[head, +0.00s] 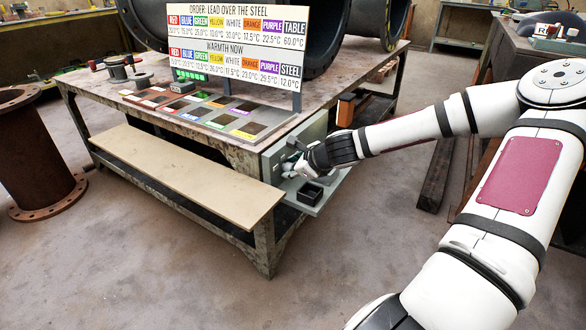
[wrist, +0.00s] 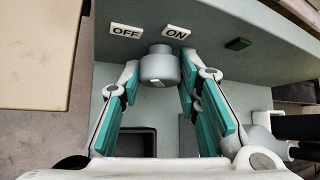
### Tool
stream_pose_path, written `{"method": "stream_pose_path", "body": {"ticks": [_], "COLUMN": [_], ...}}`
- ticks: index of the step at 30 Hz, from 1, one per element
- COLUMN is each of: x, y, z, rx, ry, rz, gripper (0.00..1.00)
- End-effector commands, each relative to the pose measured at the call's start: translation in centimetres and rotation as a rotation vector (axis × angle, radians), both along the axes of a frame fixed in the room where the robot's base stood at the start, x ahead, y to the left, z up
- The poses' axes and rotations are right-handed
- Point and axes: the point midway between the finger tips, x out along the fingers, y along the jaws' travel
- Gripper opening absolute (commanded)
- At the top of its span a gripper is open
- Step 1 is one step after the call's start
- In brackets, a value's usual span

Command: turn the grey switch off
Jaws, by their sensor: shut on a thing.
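The grey switch (wrist: 159,64) is a round grey knob on the grey panel in the wrist view. It sits just below the white OFF label (wrist: 126,31) and ON label (wrist: 176,32), nearer to ON. A small white mark shows on its lower face; I cannot tell which label it stands for. My gripper (wrist: 160,78) has its two fingertips against the left and right sides of the knob and is shut on it. In the head view my gripper (head: 296,167) is at the grey box on the table's side, and it hides the switch.
A small black open tray (head: 310,194) sits on the box's shelf below my gripper. A dark green block (wrist: 238,44) is on the panel to the right of ON. The tan bench board (head: 175,175) lies left of the box. A sign (head: 240,45) stands on the table.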

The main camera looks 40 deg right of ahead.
Motion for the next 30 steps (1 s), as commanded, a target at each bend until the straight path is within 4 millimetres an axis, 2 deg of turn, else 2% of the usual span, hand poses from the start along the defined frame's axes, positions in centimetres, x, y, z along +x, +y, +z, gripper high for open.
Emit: {"method": "stream_pose_path", "body": {"ticks": [18, 30], "x": [-0.15, -0.18], "y": [0.69, 0.59], "z": [-0.55, -0.77], "rx": [-0.532, -0.783], "ry": [-0.193, -0.282], "rz": [0.004, 0.000], "gripper": [0.03, 0.03]}}
